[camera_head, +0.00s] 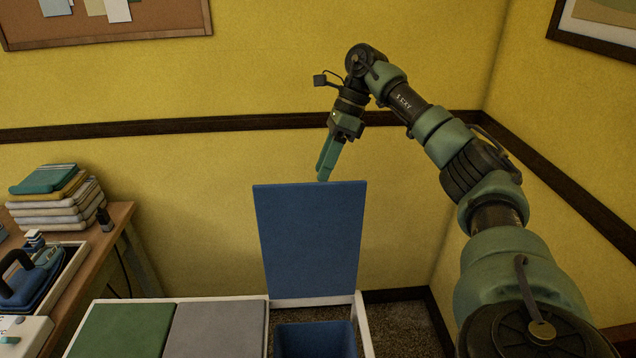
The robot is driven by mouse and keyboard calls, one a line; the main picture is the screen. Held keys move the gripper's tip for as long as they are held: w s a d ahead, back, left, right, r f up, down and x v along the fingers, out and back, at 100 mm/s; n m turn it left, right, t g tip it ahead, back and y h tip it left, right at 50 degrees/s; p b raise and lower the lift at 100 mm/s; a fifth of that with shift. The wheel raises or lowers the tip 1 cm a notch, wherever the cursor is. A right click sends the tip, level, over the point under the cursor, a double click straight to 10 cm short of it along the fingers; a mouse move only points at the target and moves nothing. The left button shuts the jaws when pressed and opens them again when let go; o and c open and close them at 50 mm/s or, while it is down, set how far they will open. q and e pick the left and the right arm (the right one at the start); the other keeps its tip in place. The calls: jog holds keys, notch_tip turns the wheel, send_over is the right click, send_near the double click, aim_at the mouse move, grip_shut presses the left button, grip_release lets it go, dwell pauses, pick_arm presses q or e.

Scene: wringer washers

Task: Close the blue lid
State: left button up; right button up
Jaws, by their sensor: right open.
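The blue lid (311,238) stands upright, open, at the back of the right compartment of a white-framed bin unit (364,330). A blue bin (316,341) sits in the open compartment below it. My right gripper (323,178) is at the lid's top edge, pointing down, with its fingertips just above or behind that edge; I cannot tell whether they touch it. It holds nothing that I can see. My left gripper is not in view.
A green lid (124,331) and a grey lid (216,330) lie flat to the left of the open compartment. A yellow wall stands behind.

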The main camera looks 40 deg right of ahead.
aim_at(317, 183)
jog(key=x, duration=0.3)
jog(key=shift+s+a+f+p, duration=0.1)
jog(key=shift+a+p, duration=0.25)
jog(key=shift+a, duration=0.05)
jog(key=shift+f, duration=0.55)
jog(key=shift+r, duration=0.1)
grip_shut()
dwell(0.5)
